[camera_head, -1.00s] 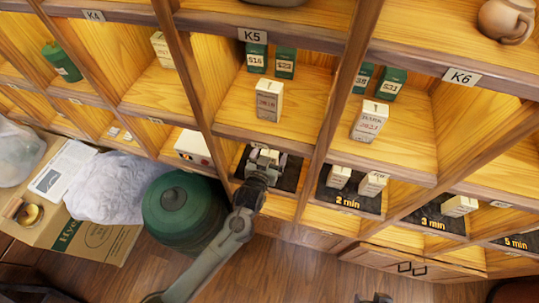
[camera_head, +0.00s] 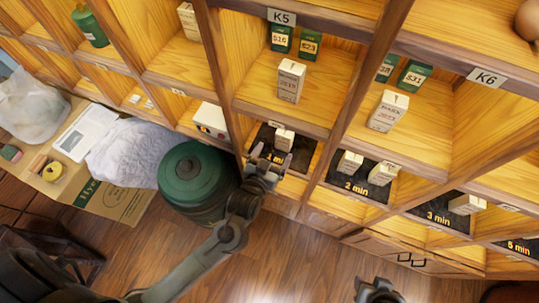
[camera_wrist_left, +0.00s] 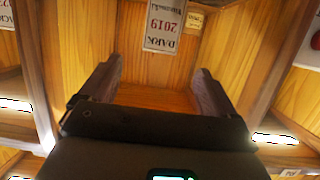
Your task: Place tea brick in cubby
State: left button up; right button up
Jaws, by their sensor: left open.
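A pale tea brick (camera_head: 284,138) stands in the dark-floored "1 min" cubby (camera_head: 268,136) below K5. My left gripper (camera_head: 262,176) is just in front of and below that cubby, apart from the brick. Its fingers are open and empty, also in the left wrist view (camera_wrist_left: 155,88). That view shows a white brick label reading "DARK 2019" (camera_wrist_left: 163,25) upside down beyond the fingers; I cannot tell which brick it is. My right gripper (camera_head: 376,291) is partly visible at the bottom edge; its jaws are unclear.
Another pale brick (camera_head: 291,80) stands in K5, with green packets (camera_head: 281,39) behind. Bricks (camera_head: 350,162) stand in the "2 min" cubby and one (camera_head: 467,204) in "3 min". A green round canister (camera_head: 190,172) stands close left of my left gripper. Wooden dividers separate the cubbies.

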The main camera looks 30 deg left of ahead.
pick_arm(q)
jog(key=s+a+m+g, duration=0.1)
jog(key=s+g, duration=0.2)
jog(key=s, duration=0.4)
jog(key=s+a+f+m+g, duration=0.1)
jog(key=s+a+g, duration=0.1)
jog(key=s+g, duration=0.2)
jog(key=s+a+g+h, duration=0.1)
jog(key=s+g, duration=0.3)
jog(key=s, duration=0.5)
jog(key=shift+s+a+f+m, duration=0.25)
jog(key=shift+s+a+m, duration=0.15)
jog(key=shift+a, duration=0.35)
jog(key=shift+w, duration=0.1)
